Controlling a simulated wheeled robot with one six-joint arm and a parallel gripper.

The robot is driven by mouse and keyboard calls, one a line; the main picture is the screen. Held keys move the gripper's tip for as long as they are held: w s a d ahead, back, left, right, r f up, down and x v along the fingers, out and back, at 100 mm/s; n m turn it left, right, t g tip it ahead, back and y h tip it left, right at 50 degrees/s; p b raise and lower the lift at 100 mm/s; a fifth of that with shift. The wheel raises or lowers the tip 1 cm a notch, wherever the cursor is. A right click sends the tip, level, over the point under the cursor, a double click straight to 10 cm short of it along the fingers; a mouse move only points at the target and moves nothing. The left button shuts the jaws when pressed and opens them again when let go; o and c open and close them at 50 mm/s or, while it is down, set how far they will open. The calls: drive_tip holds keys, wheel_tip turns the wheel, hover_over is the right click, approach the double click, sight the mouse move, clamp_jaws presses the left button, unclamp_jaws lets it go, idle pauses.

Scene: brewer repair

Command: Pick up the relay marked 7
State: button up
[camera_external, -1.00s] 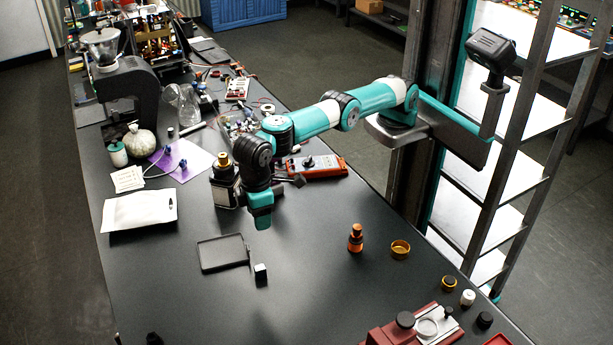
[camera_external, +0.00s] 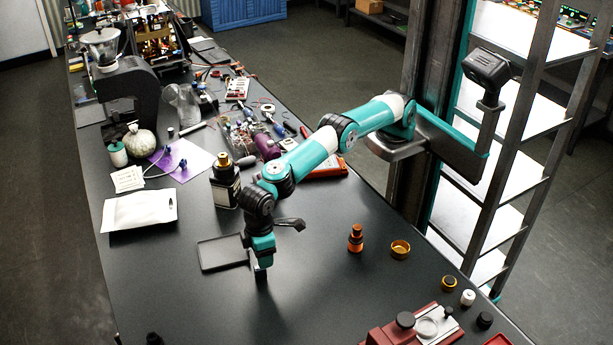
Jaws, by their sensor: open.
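My gripper (camera_external: 261,266) points straight down over the table, just right of a flat black tray (camera_external: 220,253). It is open, though its fingertips are hard to make out at this size. A small dark block (camera_external: 261,278) shows directly below it, mostly hidden by the gripper. I cannot tell whether the jaws are around the block or above it, or whether they touch it. No number 7 is readable, so I cannot confirm that this block is the relay.
A dark bottle with a gold cap (camera_external: 225,183) stands behind the tray. An orange bottle (camera_external: 355,238) and a brass ring (camera_external: 400,249) stand to the right. A red fixture (camera_external: 415,328) is at the front right. The table's front middle is clear.

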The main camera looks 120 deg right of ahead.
drive_tip(key=f, duration=0.1)
drive_tip(key=f+p, duration=0.1)
drive_tip(key=f, duration=0.3)
drive_tip(key=shift+w+d+p, duration=0.1)
drive_tip(key=shift+w+p, duration=0.15)
drive_tip(key=shift+p, duration=0.15)
clamp_jaws()
drive_tip(key=shift+r, duration=0.15)
drive_tip(key=shift+r, duration=0.6)
wheel_tip(320, 180, up, 8)
drive_tip(key=shift+f+b, duration=0.1)
drive_tip(key=shift+b, duration=0.5)
wheel_tip(320, 180, up, 11)
drive_tip(key=p, duration=1)
